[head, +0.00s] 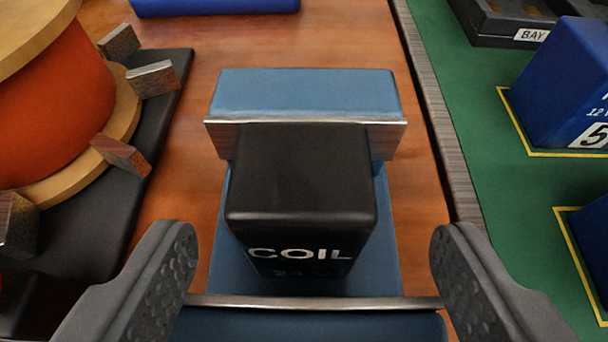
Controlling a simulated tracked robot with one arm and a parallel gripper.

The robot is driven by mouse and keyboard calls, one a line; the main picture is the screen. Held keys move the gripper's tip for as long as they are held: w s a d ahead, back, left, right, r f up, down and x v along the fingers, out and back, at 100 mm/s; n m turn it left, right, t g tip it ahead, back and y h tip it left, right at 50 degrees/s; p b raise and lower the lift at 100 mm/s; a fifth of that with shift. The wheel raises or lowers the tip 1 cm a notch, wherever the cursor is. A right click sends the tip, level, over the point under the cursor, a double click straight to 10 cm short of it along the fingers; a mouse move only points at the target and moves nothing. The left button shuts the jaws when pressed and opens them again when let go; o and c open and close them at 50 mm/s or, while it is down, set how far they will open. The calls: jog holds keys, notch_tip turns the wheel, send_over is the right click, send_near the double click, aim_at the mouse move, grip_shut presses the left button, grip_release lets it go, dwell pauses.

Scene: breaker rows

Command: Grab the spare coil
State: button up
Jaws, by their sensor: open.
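The spare coil (300,190) is a black block marked "COIL 24 V" in white, in the middle of the head view. It sits upright in a blue holder (305,93) with metal-edged walls in front and behind. My gripper (315,265) is open, with one dark padded finger on each side of the coil's near end. Both fingers are apart from the coil, with clear gaps. The coil's underside is hidden.
On the left, an orange spool (55,110) with tan flanges stands on a dark base with small blocks around it. On the right, a green mat (465,110) holds blue blocks (565,85) in yellow outlines and a dark bay tray (505,22). Bare wood flanks the holder.

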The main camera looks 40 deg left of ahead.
aim_at(298, 236)
jog(key=x, duration=0.3)
jog(key=shift+a+r, duration=0.15)
jog(key=shift+a, duration=0.15)
jog(key=shift+x, duration=0.95)
jog(key=c, duration=1.2)
